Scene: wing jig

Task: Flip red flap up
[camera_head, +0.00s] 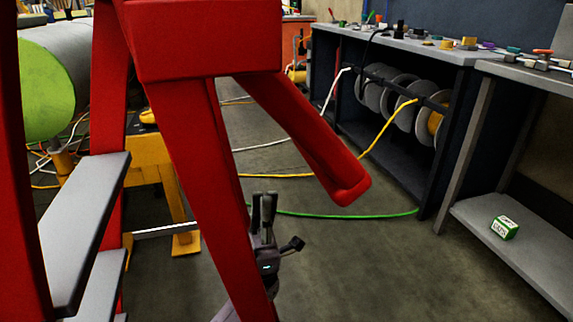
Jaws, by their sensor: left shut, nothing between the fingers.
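A red flap (311,141) slopes down and to the right from a red block (208,45) at the top of a red frame. Its free lower end (350,187) hangs in the open over the floor. My left gripper (264,196) is below and left of that free end, with its fingers pointing up. Its fingers are together and hold nothing. The slanting red leg (195,165) partly hides the gripper's body and arm. The gripper looks apart from the flap. My right gripper is out of view.
Grey steps (85,205) join the red frame at the left. A dark workbench (385,100) with cable spools stands behind on the right. A grey shelf (520,245) holds a small green-and-white box (504,228). Cables lie on the floor; the floor right of the flap is clear.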

